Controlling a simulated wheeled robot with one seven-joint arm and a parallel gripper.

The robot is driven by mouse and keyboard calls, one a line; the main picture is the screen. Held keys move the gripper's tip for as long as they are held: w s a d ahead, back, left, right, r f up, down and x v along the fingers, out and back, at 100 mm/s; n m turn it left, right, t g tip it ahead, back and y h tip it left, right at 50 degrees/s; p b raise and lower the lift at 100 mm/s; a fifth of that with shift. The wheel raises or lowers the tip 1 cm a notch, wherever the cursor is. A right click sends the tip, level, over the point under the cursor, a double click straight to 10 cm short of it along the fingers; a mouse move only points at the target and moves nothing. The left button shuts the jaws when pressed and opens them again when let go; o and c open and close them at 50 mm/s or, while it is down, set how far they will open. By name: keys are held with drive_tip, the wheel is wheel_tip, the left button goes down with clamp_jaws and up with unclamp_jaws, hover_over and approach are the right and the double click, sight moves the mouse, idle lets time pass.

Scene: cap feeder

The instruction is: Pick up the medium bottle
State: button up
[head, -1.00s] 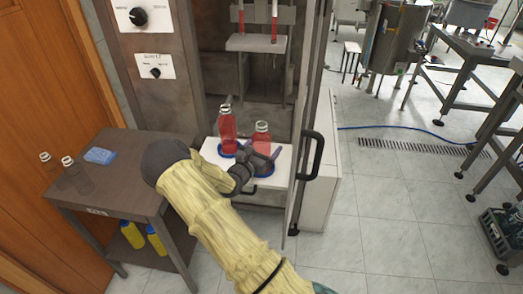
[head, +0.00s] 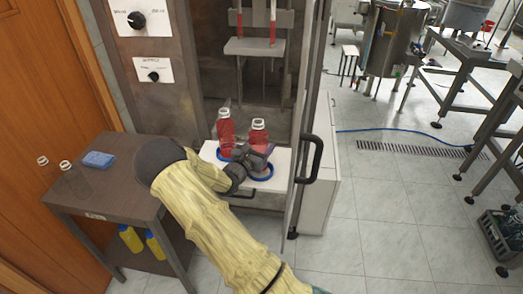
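Two red-filled bottles with pale necks are at the white shelf of the machine. The left red bottle (head: 225,132) is slimmer and stands by a blue ring. The right red bottle (head: 259,136) is broader; I take it to be the medium bottle, though sizes are hard to compare. My gripper (head: 258,152) is in front of and around its lower part, with its fingers drawn in against the bottle. The gripper hides the bottle's base, so contact with the shelf cannot be seen. The right blue ring (head: 263,177) shows below the gripper.
The white shelf (head: 281,165) is beside an open door with a black handle (head: 313,158).

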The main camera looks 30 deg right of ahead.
sight(254, 128)
drive_tip(key=r, duration=0.9)
drive_tip(key=shift+w+a+r, duration=0.15)
drive_tip(key=shift+a, duration=0.15)
drive_tip(key=w+a, duration=1)
drive_tip(key=a, duration=0.5)
drive_tip(key=shift+w+a, duration=0.2)
drive_tip(key=shift+w, duration=0.05)
